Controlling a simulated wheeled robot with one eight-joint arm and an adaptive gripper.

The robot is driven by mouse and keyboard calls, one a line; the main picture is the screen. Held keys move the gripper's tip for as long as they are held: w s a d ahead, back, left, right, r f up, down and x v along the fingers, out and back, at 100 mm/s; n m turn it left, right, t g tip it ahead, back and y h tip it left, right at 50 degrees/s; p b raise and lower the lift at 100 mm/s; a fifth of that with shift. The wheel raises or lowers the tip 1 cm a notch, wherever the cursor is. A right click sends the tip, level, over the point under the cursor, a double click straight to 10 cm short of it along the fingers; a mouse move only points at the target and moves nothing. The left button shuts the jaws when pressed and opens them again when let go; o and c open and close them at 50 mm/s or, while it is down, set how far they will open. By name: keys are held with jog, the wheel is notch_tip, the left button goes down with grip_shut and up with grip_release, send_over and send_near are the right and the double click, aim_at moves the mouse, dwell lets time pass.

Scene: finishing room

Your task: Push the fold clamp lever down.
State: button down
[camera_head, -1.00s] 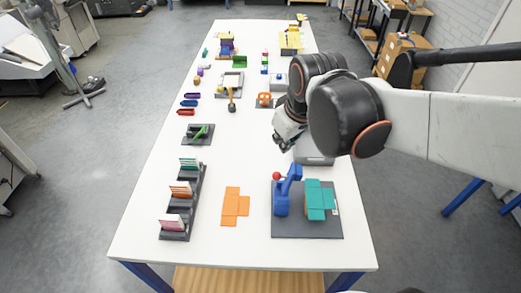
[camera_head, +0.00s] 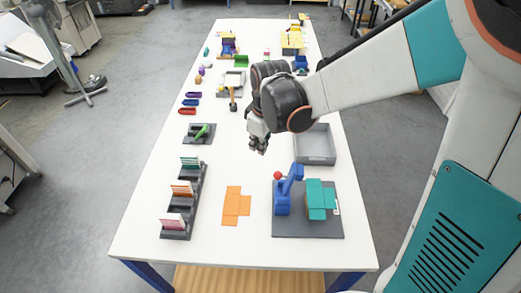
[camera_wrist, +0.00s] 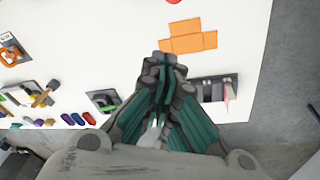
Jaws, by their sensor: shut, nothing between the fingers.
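The fold clamp is a blue post (camera_head: 282,204) with a raised blue lever arm (camera_head: 293,177) that ends in a red ball knob (camera_head: 277,175). It stands on a dark grey base plate (camera_head: 305,228) at the front right of the table. A teal folded piece (camera_head: 318,199) lies on the same plate, right of the post. My gripper (camera_head: 258,149) is above the table, behind and a little left of the knob, apart from it. Its fingers are shut and empty in the wrist view (camera_wrist: 166,62). A red knob shows in part at that view's top edge (camera_wrist: 174,2).
An orange flat piece (camera_head: 235,207) lies left of the plate. A dark rack (camera_head: 183,215) with cards stands further left. A grey tray (camera_head: 316,145) is behind the plate. A dark holder with a green lever (camera_head: 199,133) is at left. White table is bare between them.

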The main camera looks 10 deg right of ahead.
notch_tip(320, 180, down, 9)
jog(key=s+d, duration=0.1)
jog(key=d, duration=0.1)
jog(key=shift+d+b, duration=0.15)
jog(key=shift+b, duration=0.15)
dwell(0.6)
jog(key=shift+w, duration=0.1)
dwell(0.3)
